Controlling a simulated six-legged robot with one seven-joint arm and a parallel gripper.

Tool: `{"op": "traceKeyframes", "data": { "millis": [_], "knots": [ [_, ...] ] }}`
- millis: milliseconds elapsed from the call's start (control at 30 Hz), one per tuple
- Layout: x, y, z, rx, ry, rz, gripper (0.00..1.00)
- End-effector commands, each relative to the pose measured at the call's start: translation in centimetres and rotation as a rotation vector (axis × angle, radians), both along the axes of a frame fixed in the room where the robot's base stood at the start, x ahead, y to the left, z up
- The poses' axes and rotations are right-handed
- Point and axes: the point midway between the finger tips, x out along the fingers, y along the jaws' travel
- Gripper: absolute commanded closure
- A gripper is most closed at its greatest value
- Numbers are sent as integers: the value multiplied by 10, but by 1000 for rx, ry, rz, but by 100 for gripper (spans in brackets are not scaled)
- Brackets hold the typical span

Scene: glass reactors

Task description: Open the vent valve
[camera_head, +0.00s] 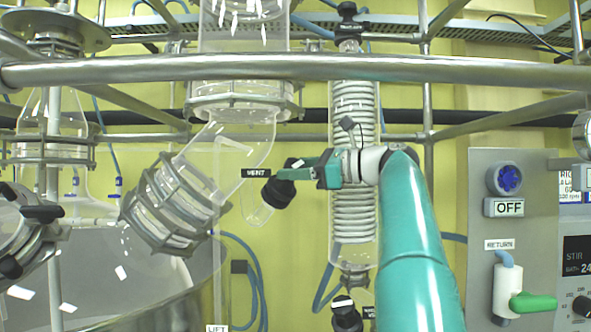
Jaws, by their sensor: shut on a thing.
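The vent valve (278,192) is a black knob on a short glass side branch, left of the coil condenser. A black label reading VENT (257,173) sits just at its upper left. My gripper (297,173), teal with a grey wrist, reaches in from the right and is shut on the black knob. The fingers cover part of the knob's right side. How far the knob is turned cannot be told.
A coiled glass condenser (354,120) stands behind my gripper. A metal rail (300,68) crosses above. A flanged glass elbow (175,205) is to the left. A control panel with a blue OFF knob (508,179) and a green RETURN handle (533,302) is at right.

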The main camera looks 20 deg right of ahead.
Motion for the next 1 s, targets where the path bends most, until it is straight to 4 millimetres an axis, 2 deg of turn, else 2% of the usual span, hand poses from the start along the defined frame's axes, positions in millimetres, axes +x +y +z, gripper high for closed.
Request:
{"op": "traceKeyframes", "data": {
  "millis": [767,800,867,1000],
  "knots": [
    [0,0,1,-51,-21,53,78],
    [0,0,1,-51,-21,53,47],
    [0,0,1,-51,-21,53,36],
    [0,0,1,-51,-21,53,33]
  ]
}}
